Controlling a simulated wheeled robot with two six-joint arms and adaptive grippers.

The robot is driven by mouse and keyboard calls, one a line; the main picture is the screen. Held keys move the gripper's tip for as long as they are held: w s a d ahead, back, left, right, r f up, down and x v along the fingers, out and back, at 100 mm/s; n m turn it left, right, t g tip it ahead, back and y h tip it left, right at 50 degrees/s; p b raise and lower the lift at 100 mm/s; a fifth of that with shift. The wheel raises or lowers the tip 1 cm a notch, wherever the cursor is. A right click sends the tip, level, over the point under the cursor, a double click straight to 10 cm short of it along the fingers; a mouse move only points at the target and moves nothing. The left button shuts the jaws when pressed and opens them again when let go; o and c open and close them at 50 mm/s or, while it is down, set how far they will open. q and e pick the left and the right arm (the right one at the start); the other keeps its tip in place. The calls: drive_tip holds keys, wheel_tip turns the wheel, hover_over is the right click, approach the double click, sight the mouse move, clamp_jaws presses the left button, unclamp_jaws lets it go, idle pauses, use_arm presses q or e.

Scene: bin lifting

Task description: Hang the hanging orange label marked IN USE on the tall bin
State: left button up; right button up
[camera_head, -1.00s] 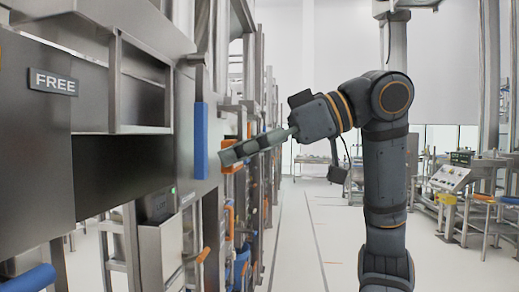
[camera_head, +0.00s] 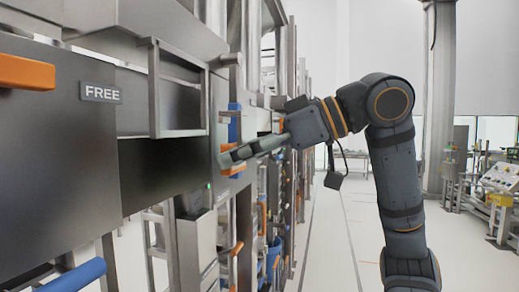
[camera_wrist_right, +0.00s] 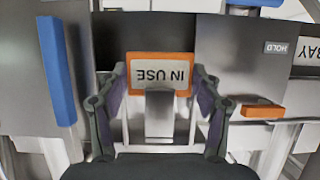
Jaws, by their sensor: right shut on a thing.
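The label (camera_wrist_right: 160,58) has an orange frame and a pale face reading IN USE, upside down in the right wrist view. My right gripper (camera_head: 228,158) is shut on it, with one finger at each side of the label in the wrist view. In the head view the gripper points left in front of the steel panels, with a bit of orange beside its fingers. A grey metal tab (camera_wrist_right: 159,115) overlaps the label's lower part in the wrist view. I cannot tell which steel body is the tall bin, or whether the label touches it. My left gripper is not in view.
Steel panels with a FREE plate (camera_head: 100,93) and an orange handle (camera_head: 26,72) fill the left. A blue bar (camera_head: 75,277) is low left. The wrist view shows a HOLD plate (camera_wrist_right: 276,48), another orange handle (camera_wrist_right: 262,111) and a blue upright bar (camera_wrist_right: 57,70). The aisle floor (camera_head: 335,235) is clear.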

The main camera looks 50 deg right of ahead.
drive_tip(key=r+p+x, duration=0.2)
drive_tip(key=p+x, duration=0.1)
drive_tip(key=x, duration=0.6)
drive_tip(key=shift+w+a+f, duration=0.15)
drive_tip(key=shift+w+a, duration=0.05)
drive_tip(key=shift+w, duration=0.45)
drive_tip(key=o, duration=1.1)
drive_tip(key=shift+p, duration=0.35)
